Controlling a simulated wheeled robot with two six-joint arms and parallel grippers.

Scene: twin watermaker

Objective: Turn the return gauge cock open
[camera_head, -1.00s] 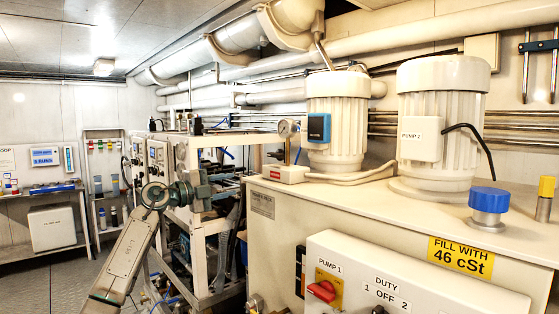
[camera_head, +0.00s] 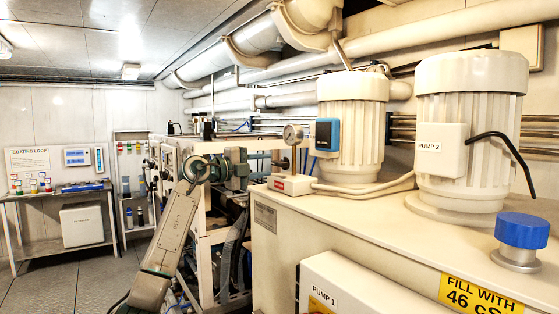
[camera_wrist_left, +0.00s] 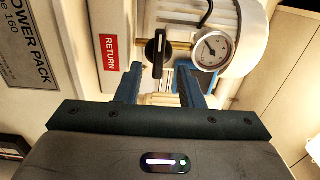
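The return gauge cock (camera_wrist_left: 157,53) has a black lever and a brass stem; it shows in the left wrist view beside a red RETURN label (camera_wrist_left: 110,53). The lever points along the picture's vertical. The round white gauge (camera_wrist_left: 211,48) is just right of it, and it also shows in the head view (camera_head: 293,135) above a cream block (camera_head: 291,185). My left gripper (camera_wrist_left: 159,82) is open, with the cock ahead, roughly between its fingertips and apparently not held. In the head view the left wrist is left of the block; its fingertips are unclear. My right gripper is not in view.
Pump 1's motor (camera_head: 351,130) and Pump 2's motor (camera_head: 467,138) stand on the cream tank top (camera_head: 380,214), right of the gauge. A blue cap (camera_head: 522,230) stands nearer. A white frame rack (camera_head: 207,250) is behind my left arm. Floor at left is clear.

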